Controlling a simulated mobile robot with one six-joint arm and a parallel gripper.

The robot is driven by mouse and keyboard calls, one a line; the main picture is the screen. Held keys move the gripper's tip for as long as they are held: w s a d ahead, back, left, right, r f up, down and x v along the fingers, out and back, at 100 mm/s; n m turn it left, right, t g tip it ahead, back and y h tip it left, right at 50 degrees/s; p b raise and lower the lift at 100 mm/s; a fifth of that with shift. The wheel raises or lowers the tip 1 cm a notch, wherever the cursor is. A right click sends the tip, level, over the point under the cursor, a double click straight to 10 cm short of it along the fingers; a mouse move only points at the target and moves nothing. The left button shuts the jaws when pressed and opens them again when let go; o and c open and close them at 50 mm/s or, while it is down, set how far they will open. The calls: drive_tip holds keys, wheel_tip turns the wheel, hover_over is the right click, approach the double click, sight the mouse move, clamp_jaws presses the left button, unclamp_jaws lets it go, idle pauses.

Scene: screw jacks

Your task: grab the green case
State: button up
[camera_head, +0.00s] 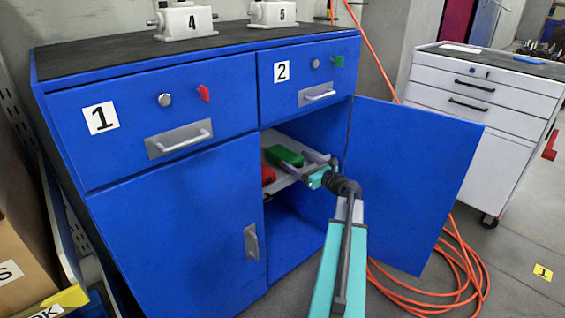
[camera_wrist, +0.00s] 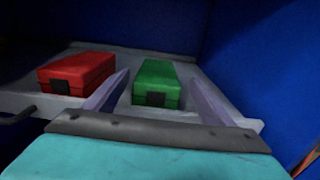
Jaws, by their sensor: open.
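The green case (camera_head: 285,156) sits on a light grey tray (camera_head: 283,181) inside the blue cabinet, behind its open right door. In the wrist view the green case (camera_wrist: 158,82) lies ahead, with a dark latch on its near face. My gripper (camera_wrist: 160,95) is open and empty, its two pale fingers pointing at the case. The left finger reaches into the gap between the red case and the green case; the right finger is at the green case's right side. I cannot tell whether either finger touches it. In the head view my gripper (camera_head: 311,174) reaches into the cabinet from the right.
A red case (camera_wrist: 76,74) lies left of the green one on the same tray; it shows partly in the head view (camera_head: 268,175). The open blue door (camera_head: 415,180) stands right of my arm. An orange hose (camera_head: 450,275) lies on the floor by a white drawer cabinet (camera_head: 480,120).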

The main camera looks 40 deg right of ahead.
sight(288, 155)
drive_tip(key=shift+w, duration=0.1)
drive_tip(key=shift+w+f+b, duration=0.1)
drive_tip(key=shift+w+b, duration=0.5)
drive_tip(key=shift+w, duration=0.2)
drive_tip(key=shift+w+b, duration=0.8)
drive_tip(key=shift+w, duration=0.95)
drive_tip(key=shift+r, duration=0.2)
drive_tip(key=c, duration=1.5)
drive_tip(key=shift+r, duration=0.1)
